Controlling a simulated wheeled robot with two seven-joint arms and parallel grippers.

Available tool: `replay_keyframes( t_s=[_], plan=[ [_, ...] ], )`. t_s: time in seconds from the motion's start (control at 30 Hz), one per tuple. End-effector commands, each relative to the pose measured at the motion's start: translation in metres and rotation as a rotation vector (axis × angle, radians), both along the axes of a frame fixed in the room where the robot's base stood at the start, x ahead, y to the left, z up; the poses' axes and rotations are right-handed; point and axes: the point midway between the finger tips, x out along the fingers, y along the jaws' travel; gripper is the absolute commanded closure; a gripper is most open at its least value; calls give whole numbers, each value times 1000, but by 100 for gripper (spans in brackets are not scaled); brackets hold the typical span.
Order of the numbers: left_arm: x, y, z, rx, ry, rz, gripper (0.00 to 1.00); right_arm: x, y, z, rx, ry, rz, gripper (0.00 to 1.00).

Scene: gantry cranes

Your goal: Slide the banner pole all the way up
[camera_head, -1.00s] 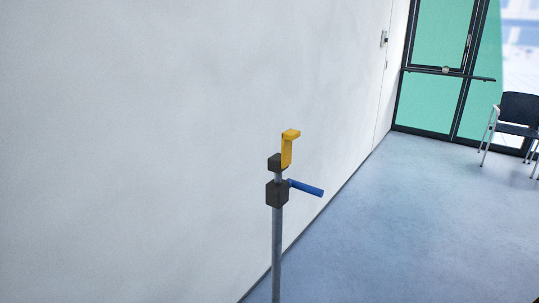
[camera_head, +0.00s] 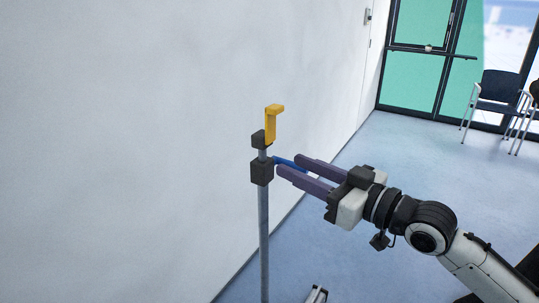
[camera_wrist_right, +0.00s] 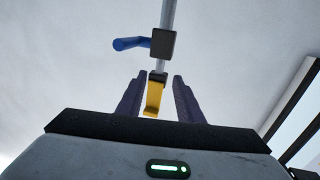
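The banner pole (camera_head: 263,235) is a thin grey upright tube with a dark clamp block (camera_head: 262,172) near its top. A smaller dark block (camera_head: 258,140) and a yellow hook (camera_head: 271,124) sit above the clamp. A blue lever (camera_head: 286,163) sticks out to the right of the clamp, partly hidden by a finger. My right gripper (camera_head: 289,164) is open, its purple fingers apart beside the clamp and lever. In the right wrist view the yellow hook (camera_wrist_right: 154,97) appears between the fingers, while the blue lever (camera_wrist_right: 131,43) is beyond them; contact is not evident. My left gripper is not in view.
A white wall (camera_head: 130,150) runs behind the pole on the left. Open blue floor (camera_head: 400,155) lies to the right. A dark chair (camera_head: 498,91) stands by the glass door (camera_head: 411,83) at the back right.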

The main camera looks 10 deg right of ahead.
Motion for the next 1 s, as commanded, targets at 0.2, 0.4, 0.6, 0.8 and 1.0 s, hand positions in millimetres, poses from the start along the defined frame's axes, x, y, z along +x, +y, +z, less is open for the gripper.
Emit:
replay_keyframes(
  t_s=[0.2,0.4,0.6,0.8,1.0],
  plan=[
    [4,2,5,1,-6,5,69,36,24,3,3,-3,0,67],
    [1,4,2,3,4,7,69,59,39,1,1,0,-1,67],
    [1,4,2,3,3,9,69,67,45,0,-2,0,-1,67],
    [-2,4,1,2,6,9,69,67,45,-1,-2,0,-1,67],
    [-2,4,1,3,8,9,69,67,44,-1,-2,0,-1,97]
  ],
)
